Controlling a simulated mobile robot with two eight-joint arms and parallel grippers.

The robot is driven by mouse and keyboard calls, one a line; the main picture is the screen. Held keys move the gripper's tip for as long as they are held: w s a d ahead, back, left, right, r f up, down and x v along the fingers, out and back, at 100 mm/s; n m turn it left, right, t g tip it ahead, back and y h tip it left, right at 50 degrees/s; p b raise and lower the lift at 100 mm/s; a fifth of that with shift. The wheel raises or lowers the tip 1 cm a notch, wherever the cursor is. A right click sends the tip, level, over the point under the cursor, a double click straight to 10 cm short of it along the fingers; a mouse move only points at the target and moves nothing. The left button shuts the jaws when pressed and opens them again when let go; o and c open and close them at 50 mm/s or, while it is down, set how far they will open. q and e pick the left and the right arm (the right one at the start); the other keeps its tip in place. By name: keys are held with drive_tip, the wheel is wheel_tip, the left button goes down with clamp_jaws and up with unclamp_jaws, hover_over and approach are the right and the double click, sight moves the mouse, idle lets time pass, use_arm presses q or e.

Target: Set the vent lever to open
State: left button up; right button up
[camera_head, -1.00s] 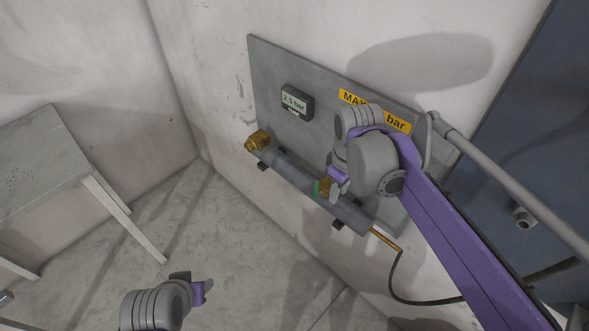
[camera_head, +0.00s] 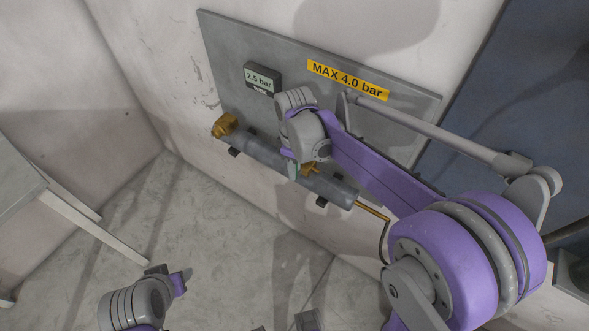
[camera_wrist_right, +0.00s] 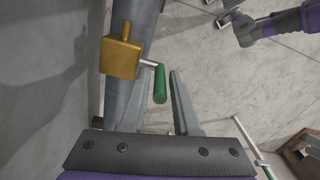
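The vent lever has a green handle (camera_wrist_right: 160,84) on a short metal stem from a brass valve block (camera_wrist_right: 121,56). The block sits on a grey pipe (camera_head: 262,151) along a wall panel; it also shows in the head view (camera_head: 310,169). My right gripper (camera_wrist_right: 163,100) is open, with the green handle between its fingers in the wrist view; I see no clear contact. In the head view my right wrist mostly hides the handle. My left gripper (camera_head: 178,279) is low at the left, away from the pipe; its finger opening is unclear.
The panel (camera_head: 225,60) carries a gauge reading 2.5 bar (camera_head: 262,78) and a yellow MAX 4.0 bar label (camera_head: 347,80). A brass fitting (camera_head: 225,124) caps the pipe's left end. A table (camera_head: 20,185) stands at far left. Floor between is clear.

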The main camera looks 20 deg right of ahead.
drive_tip(key=shift+f, duration=0.45)
drive_tip(key=shift+c, duration=0.3)
clamp_jaws()
idle(0.9)
